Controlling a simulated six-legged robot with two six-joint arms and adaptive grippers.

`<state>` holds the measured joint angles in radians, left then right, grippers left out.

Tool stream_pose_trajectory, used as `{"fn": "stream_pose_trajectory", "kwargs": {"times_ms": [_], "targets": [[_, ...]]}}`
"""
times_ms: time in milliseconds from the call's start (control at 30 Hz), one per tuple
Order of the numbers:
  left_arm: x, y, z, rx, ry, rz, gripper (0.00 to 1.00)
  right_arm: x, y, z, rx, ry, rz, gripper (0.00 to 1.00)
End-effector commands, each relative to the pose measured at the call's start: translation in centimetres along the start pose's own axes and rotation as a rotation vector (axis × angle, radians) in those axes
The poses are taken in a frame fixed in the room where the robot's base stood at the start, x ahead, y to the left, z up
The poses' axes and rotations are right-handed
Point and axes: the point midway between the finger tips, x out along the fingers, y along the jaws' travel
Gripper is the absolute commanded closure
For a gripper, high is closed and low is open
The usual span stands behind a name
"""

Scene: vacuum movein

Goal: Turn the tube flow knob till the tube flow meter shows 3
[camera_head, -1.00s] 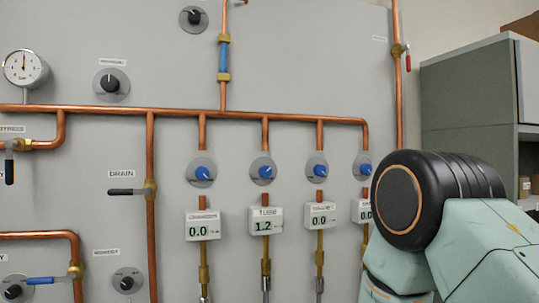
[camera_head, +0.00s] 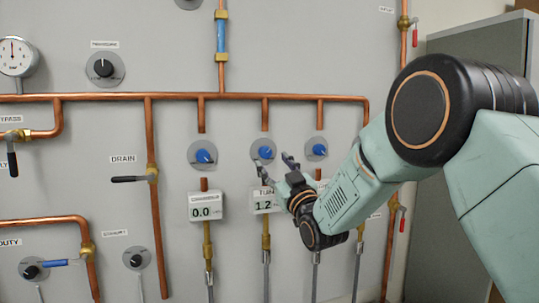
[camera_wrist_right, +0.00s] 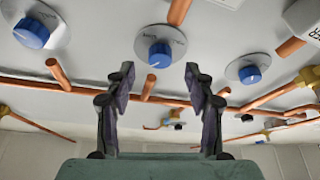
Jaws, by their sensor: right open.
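The tube flow knob (camera_head: 265,152) is a blue knob on a grey round plate on the wall panel. The tube flow meter (camera_head: 265,201) below it is a white box that reads 1.2, and my right gripper partly covers its right side and label. My right gripper (camera_head: 276,165) is open and empty, its fingers just below and right of the tube knob in the head view. In the right wrist view the tube knob (camera_wrist_right: 160,54) appears between and beyond the open fingers (camera_wrist_right: 160,85), with no contact visible. My left gripper is not in view.
The chamber knob (camera_head: 203,155) and its meter (camera_head: 205,206), reading 0.0, sit left of the tube pair. Another blue knob (camera_head: 317,149) is close on the right. A copper pipe (camera_head: 230,97) runs above the knobs. A grey cabinet (camera_head: 470,55) stands at the right.

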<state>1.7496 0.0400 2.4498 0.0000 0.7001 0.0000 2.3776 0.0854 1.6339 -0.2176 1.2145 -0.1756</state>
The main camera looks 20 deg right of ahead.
Motion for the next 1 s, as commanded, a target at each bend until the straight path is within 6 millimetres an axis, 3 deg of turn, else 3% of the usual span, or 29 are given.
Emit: {"fn": "stream_pose_trajectory", "kwargs": {"times_ms": [100, 300, 667, 1000], "targets": [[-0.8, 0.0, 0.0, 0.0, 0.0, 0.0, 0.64, 1.7, 0.0, -0.2, -0.001, 0.0, -0.001, 0.46], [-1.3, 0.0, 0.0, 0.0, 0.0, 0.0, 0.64, 3.1, 0.0, 0.0, 0.001, -0.002, 0.0, 0.46], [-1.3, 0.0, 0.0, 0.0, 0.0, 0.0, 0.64, 3.5, 0.0, 0.0, 0.002, -0.002, 0.0, 0.46], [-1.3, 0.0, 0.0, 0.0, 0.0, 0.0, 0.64, 3.5, 0.0, 0.0, 0.001, -0.002, 0.0, 0.73]]}}
